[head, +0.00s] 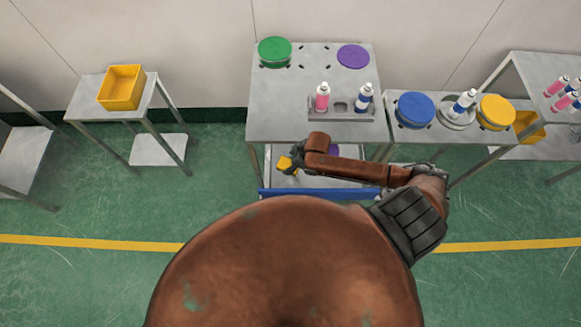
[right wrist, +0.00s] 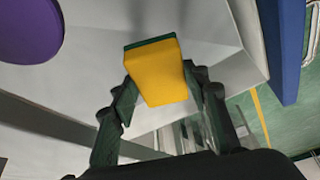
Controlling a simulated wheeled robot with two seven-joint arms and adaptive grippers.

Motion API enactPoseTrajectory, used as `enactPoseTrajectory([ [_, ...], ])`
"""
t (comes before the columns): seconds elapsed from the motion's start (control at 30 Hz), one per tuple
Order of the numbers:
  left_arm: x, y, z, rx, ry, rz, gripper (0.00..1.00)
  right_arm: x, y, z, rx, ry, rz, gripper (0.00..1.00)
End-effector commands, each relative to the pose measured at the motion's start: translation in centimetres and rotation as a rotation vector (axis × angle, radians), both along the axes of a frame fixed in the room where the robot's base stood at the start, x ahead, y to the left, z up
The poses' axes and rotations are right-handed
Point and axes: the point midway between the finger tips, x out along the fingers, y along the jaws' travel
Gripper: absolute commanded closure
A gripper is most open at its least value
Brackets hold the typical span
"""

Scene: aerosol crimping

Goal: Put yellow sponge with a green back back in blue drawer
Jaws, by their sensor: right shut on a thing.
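The yellow sponge with a green back (right wrist: 160,75) is between the fingers of my right gripper (right wrist: 165,90) in the right wrist view. The gripper is shut on it. In the head view the sponge (head: 285,164) shows small beside my right gripper (head: 290,165), at the left of the pulled-out drawer. The blue drawer front (head: 320,194) runs along the near side below the table; it also shows at the right of the right wrist view (right wrist: 284,45). The sponge appears over the grey drawer interior; I cannot tell whether it touches it. My left gripper is out of view.
A purple disc (right wrist: 28,28) lies in the drawer area. The metal table (head: 290,105) above carries green and purple round lids and a rack with two bottles. A side table (head: 440,140) at right holds blue and yellow lids and a bottle.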

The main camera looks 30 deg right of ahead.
Motion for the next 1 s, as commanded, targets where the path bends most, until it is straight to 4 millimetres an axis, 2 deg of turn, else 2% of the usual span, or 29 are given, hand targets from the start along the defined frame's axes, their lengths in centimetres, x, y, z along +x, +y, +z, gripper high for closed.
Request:
enactPoseTrajectory([
  [0.03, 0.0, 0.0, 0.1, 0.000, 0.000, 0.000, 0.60, -0.3, 0.2, -1.0, 0.003, 0.006, -0.001, 0.80],
  [0.17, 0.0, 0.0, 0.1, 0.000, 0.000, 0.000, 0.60, -0.2, 0.2, -2.3, 0.001, 0.004, 0.000, 0.80],
  [0.53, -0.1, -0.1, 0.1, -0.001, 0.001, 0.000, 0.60, -0.2, 0.2, -2.7, 0.001, 0.003, 0.001, 0.80],
  [0.57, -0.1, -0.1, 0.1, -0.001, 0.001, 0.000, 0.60, -0.2, 0.2, -2.7, 0.001, 0.003, 0.001, 0.56],
  [0.8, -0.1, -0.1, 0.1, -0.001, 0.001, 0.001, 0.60, -0.2, 0.2, -2.6, 0.001, 0.003, 0.001, 0.40],
  [1.0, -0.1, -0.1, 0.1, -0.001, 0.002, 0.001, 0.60, -0.2, 0.2, -2.6, 0.001, 0.003, 0.001, 0.40],
])
